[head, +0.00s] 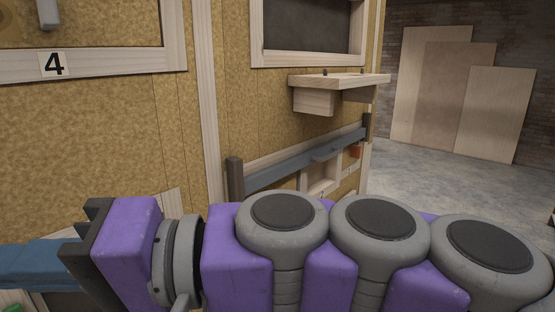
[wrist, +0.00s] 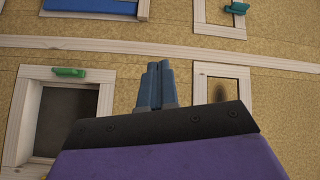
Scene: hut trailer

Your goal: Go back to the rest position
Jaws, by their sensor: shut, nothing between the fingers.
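My arm, purple and grey, stretches across the bottom of the head view and points left. My gripper (wrist: 157,68) shows in the wrist view as two blue-grey fingers pressed together, with nothing between them. It faces the yellow-brown panelled wall (wrist: 190,85), and the gap to the wall is hard to judge. In the head view, part of the blue gripper (head: 40,262) shows at the lower left edge; its tips are outside the picture.
A wooden shelf (head: 340,80) juts from the wall above a grey rail (head: 305,162). A number 4 label (head: 54,65) is at upper left. The wrist view shows a framed opening (wrist: 66,118) with a green handle (wrist: 69,72). Open concrete floor (head: 440,180) lies right, before leaning boards (head: 455,95).

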